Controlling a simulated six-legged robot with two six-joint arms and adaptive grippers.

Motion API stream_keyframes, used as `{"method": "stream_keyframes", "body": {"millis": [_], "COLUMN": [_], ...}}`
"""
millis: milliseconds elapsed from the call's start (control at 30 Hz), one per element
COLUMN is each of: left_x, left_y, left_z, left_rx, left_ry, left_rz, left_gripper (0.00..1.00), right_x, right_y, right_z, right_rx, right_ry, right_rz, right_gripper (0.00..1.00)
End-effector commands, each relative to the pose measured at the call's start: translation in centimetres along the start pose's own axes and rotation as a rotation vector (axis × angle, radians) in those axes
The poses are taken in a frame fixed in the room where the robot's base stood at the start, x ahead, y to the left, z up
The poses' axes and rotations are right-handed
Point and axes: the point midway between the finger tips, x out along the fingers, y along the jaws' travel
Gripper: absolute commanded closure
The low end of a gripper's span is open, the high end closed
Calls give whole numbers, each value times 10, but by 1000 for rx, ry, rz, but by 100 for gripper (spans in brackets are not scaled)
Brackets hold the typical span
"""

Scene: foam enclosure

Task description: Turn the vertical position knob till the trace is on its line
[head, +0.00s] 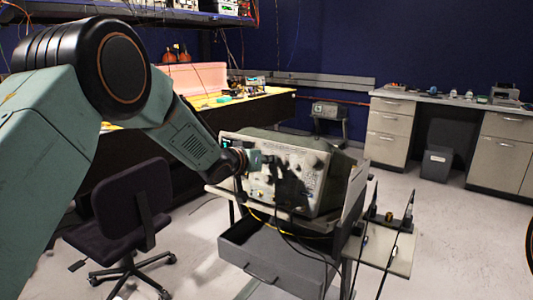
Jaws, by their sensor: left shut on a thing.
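The oscilloscope (318,193) is a grey-green boxed instrument on a cart, its pale front panel covered in knobs and sockets. A small cyan glow from its screen (227,145) shows at the panel's left end; my wrist covers most of the screen, so I cannot make out the trace or its line. My left gripper (279,164) is at the upper middle of the front panel, shut on a knob. The vertical position knob itself is hidden behind the fingers. My right gripper is not in view.
The cart has an open grey drawer (270,262) below the instrument and a side shelf (385,245) with upright probes. Dark cables hang across the front. An office chair (125,215) stands at left, a long bench behind. The floor at right is clear before the cabinets (392,130).

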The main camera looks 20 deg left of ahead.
Motion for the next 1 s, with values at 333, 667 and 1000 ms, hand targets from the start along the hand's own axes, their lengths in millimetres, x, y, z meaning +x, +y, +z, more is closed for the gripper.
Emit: {"method": "stream_keyframes", "body": {"millis": [333,667,1000], "left_x": [-1,0,0], "left_y": [0,-1,-1], "left_z": [-4,-4,-3], "left_rx": [329,629,853], "left_ry": [-7,-13,-19], "left_rz": [36,69,94], "left_gripper": [100,100,100], "right_x": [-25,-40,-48], "right_y": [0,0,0], "right_z": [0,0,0], "right_rx": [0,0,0], "right_ry": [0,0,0], "right_rz": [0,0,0], "right_gripper": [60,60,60]}}
